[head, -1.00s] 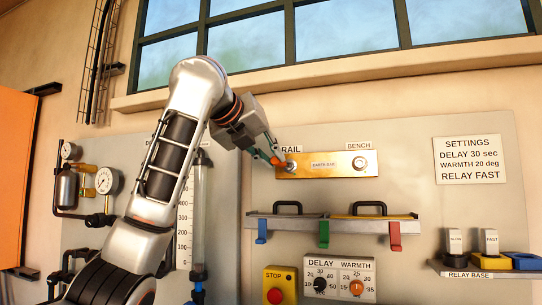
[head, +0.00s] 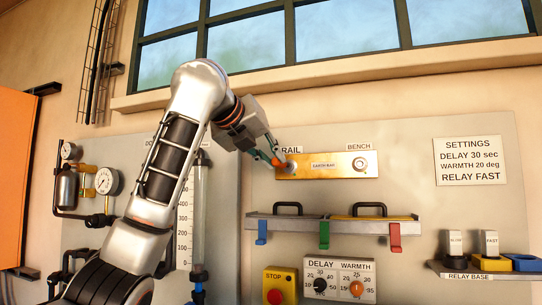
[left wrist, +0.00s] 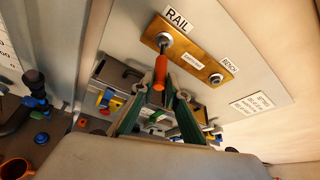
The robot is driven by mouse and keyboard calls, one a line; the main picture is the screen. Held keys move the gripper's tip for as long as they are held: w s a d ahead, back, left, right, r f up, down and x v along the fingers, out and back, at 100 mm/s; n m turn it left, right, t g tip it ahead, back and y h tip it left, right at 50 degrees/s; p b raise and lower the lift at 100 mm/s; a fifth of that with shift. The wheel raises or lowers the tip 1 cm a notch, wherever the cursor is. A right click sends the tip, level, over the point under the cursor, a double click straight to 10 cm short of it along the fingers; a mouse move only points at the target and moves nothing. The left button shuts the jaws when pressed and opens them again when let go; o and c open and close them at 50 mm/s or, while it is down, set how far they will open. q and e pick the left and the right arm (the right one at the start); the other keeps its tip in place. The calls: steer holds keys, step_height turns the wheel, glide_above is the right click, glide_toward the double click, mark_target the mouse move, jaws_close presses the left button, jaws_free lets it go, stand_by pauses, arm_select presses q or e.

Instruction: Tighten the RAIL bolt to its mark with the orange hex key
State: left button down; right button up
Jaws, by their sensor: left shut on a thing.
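The brass earth bar (head: 340,166) is on the wall panel, with the RAIL bolt (head: 290,168) at its left end and the BENCH bolt (head: 361,164) at its right. My left gripper (head: 270,158) is shut on the orange hex key (head: 280,155), in front of the RAIL end. In the left wrist view the orange handle (left wrist: 160,72) lies between the fingers. Its dark shaft points at the RAIL bolt (left wrist: 165,41) and appears to reach it; I cannot tell how deeply it sits. The bolt's mark is not readable. My right gripper is not in view.
Below the bar is a shelf (head: 290,228) with black handles and coloured hooks. Under it are a STOP button (head: 274,296) and a DELAY/WARMTH dial box (head: 338,270). A glass tube (head: 199,220) and gauges stand left. The panel right of the bar is clear up to the settings sign (head: 484,161).

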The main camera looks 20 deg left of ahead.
arm_select(q)
steer(key=shift+w+p, duration=0.6)
steer(key=shift+w, duration=0.15)
steer(key=c, duration=1.9)
jaws_free()
steer(key=shift+w, duration=0.1)
steer(key=v, duration=1.2)
steer(key=shift+d, duration=0.1)
